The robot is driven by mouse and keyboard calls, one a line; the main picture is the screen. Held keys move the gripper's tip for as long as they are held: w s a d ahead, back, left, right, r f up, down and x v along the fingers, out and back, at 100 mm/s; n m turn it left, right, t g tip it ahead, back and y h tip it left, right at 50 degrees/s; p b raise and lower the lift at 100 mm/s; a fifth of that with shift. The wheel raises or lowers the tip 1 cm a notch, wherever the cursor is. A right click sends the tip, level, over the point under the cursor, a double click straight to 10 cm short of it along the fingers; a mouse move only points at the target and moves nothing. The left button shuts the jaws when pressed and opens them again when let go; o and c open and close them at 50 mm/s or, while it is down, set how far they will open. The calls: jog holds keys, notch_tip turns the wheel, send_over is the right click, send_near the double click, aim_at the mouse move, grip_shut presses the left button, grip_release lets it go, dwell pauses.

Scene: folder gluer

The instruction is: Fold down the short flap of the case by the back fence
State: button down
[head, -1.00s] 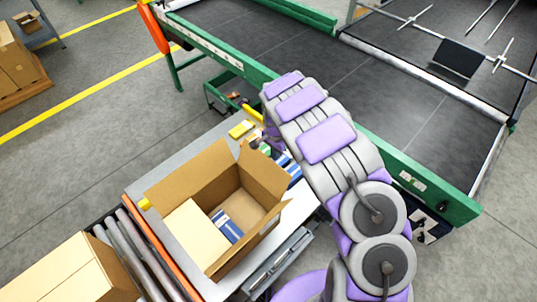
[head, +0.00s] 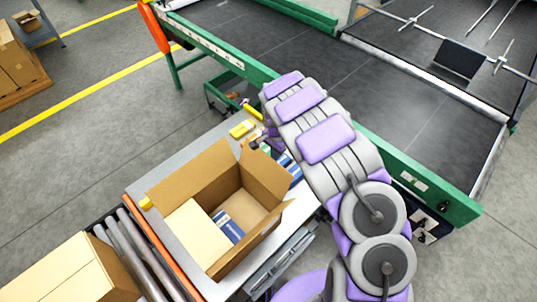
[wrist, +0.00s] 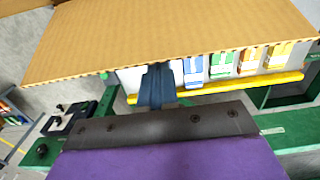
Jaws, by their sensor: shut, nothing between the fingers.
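The open case (head: 190,182) is a brown cardboard box on the grey table, and a blue-and-white item (head: 228,226) lies inside it. Its short flap (head: 267,172) at the back right stands up, tilted outward. In the wrist view a cardboard flap (wrist: 170,40) spans the top of the picture. My gripper (wrist: 157,85) is shut and empty, its dark fingers pointing up to the flap's lower edge; contact cannot be told. In the head view my gripper is mostly hidden by my arm, beside the flap's outer side. A yellow rail (wrist: 215,89), perhaps the back fence, runs behind the fingers.
Several small coloured cartons (wrist: 220,65) stand in a row by the yellow rail. A closed carton (head: 75,272) sits on rollers (head: 140,255) at the lower left. A green-framed conveyor (head: 270,50) runs behind the table. Open floor lies to the left.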

jog(key=s+a+p, duration=0.1)
jog(key=s+a, duration=0.4)
jog(key=shift+s+a+r+p, duration=0.1)
jog(key=shift+a+p, duration=0.05)
jog(key=shift+p, duration=0.2)
jog(key=shift+a, duration=0.1)
jog(key=shift+s, duration=0.15)
